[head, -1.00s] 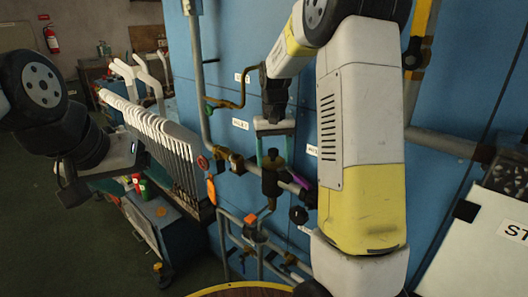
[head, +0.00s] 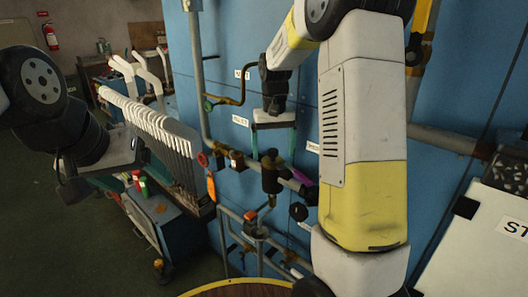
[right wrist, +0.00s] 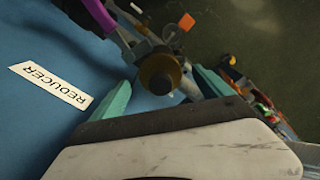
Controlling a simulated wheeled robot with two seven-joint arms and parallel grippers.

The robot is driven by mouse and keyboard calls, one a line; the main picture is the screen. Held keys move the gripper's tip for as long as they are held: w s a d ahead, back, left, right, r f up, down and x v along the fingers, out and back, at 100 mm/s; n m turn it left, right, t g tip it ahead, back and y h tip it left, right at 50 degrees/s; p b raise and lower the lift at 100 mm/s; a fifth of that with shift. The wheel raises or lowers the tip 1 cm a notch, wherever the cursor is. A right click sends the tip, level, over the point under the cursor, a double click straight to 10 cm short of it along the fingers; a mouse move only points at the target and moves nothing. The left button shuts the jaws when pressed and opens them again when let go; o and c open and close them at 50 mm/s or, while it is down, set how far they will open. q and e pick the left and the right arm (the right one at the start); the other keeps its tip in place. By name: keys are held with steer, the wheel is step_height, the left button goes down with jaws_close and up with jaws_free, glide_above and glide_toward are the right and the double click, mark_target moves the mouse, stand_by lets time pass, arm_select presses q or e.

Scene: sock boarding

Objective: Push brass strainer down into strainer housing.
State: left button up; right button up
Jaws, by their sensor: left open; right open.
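The dark strainer housing (head: 270,178) stands upright on the pipework in front of the blue panel. In the right wrist view a round brass-coloured part (right wrist: 160,66), which looks like the brass strainer, shows at the housing's top with a dark round centre. How deep it sits is unclear. My right gripper (head: 274,150) is open above the housing. Its teal fingers are spread either side of the housing's top, and nothing is held between them. My left gripper (head: 125,158) is at the left, away from the housing; its fingers are hard to make out.
A purple part (head: 301,177) and a black knob (head: 298,212) are close right of the housing. An orange tag (head: 211,187) hangs to its left. A row of white sock boards (head: 155,122) stands left. A REDUCER label (right wrist: 50,86) is on the blue panel.

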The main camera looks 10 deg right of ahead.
step_height(320, 180, up, 6)
steer(key=shift+f, duration=0.1)
stand_by(0.4)
steer(key=shift+s+r, duration=0.2)
steer(key=shift+s, duration=0.1)
steer(key=s+a+r+t+y, duration=0.1)
steer(key=s+r+t, duration=0.1)
steer(key=s, duration=0.9)
steer(key=s+a+r+t+y, duration=0.1)
steer(key=s+t, duration=0.3)
steer(key=s, duration=0.8)
steer(key=shift+s+r+n, duration=0.25)
steer(key=shift+r+n, duration=0.05)
steer(key=shift+r, duration=0.15)
steer(key=shift+a, duration=0.1)
steer(key=shift+c, duration=0.4)
